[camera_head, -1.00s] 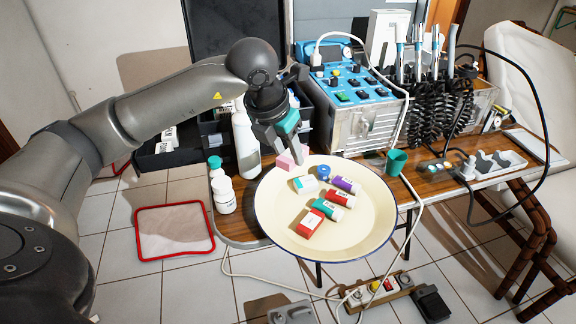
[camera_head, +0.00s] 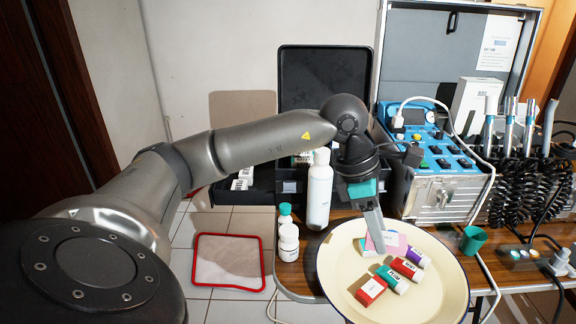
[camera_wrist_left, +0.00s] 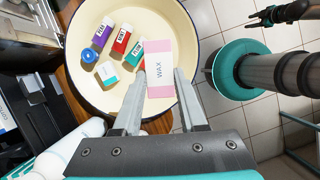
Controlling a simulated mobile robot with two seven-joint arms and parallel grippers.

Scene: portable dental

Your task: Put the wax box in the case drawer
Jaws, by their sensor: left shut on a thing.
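The wax box (camera_wrist_left: 160,68), pink and white with a WAX label, is between the fingers of my left gripper (camera_wrist_left: 152,98), which is shut on it. In the head view the left gripper (camera_head: 379,240) points down with the wax box (camera_head: 392,243) over the cream basin (camera_head: 440,296). I cannot tell the gap to the basin. The black case (camera_head: 322,95) stands open at the back; its pulled-out drawer (camera_head: 238,196), with white boxes in it, is left of the gripper, partly behind my arm. A dark gripper (camera_wrist_left: 262,19), likely my right, shows small in the wrist view.
Several labelled small boxes and a blue-capped item lie in the basin. The blue dental unit (camera_head: 430,150) stands right of the gripper. A red-rimmed tray (camera_head: 228,262) is at lower left.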

